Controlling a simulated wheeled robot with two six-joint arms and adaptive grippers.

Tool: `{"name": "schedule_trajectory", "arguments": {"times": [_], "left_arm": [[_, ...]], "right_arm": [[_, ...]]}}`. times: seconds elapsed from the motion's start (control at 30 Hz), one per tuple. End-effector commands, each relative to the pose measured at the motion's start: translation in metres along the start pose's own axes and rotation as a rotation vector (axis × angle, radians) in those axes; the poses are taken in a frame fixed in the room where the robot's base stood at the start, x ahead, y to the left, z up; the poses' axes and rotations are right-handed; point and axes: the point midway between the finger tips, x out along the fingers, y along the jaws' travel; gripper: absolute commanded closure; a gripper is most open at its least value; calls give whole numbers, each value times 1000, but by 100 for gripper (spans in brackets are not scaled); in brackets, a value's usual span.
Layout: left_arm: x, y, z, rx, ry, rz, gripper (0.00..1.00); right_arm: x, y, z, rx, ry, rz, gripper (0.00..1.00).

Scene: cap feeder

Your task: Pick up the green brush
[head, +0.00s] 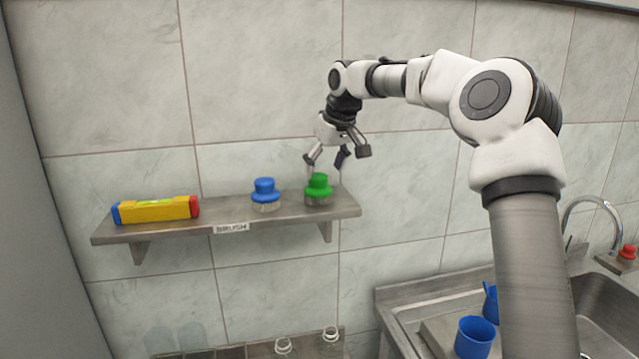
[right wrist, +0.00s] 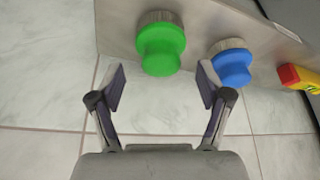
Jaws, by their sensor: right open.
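The green brush (head: 318,187) stands upright on the right end of the wall shelf (head: 226,212), its green knob up and its bristles on the shelf. My right gripper (head: 326,160) is open just above it, fingers pointing down. In the right wrist view the green brush (right wrist: 160,48) lies ahead, roughly between the lines of the two open fingers (right wrist: 162,85). I see no contact between the fingers and the brush. My left gripper is not in view.
A blue brush (head: 265,192) stands left of the green one, with a small gap. A yellow box with red and blue ends (head: 156,210) lies farther left. Below right are a sink (head: 405,310) and a blue cup (head: 474,338). Bottles (head: 330,335) stand below the shelf.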

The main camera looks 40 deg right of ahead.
Motion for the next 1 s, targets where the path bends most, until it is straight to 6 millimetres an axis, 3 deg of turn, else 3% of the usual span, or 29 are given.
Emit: {"name": "schedule_trajectory", "arguments": {"times": [0.13, 0.33, 0.37, 0.53, 1.0], "left_arm": [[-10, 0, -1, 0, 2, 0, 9], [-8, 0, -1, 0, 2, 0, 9], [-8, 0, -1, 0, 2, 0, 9], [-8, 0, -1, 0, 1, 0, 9], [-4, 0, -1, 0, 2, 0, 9]], "right_arm": [[20, 0, 0, -1, -4, 1, 23], [23, 0, 0, 0, -2, 1, 23], [23, 0, 0, 0, -2, 1, 30], [23, 0, 0, 0, -2, 1, 90], [18, 0, -2, 0, -1, 1, 90]]}}
